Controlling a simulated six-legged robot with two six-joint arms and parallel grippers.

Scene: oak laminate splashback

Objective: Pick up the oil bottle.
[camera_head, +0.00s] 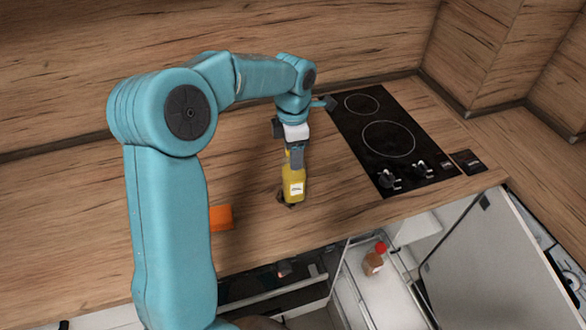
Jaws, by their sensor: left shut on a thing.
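The oil bottle (294,188) is yellow with a white label and stands close to upright at the front part of the wooden counter. My left arm reaches in from the left and bends down over it. My left gripper (296,160) is shut on the upper part of the bottle, and its fingers partly hide the neck. A dark patch shows at the bottle's base; I cannot tell whether the base touches the counter. My right gripper is not in view.
A black cooktop (388,138) with knobs lies right of the bottle. An orange block (221,217) is on the counter to the left, partly behind my arm. Below the front edge, an open compartment holds a brown item with a red top (374,262). A wooden splashback (370,35) stands behind.

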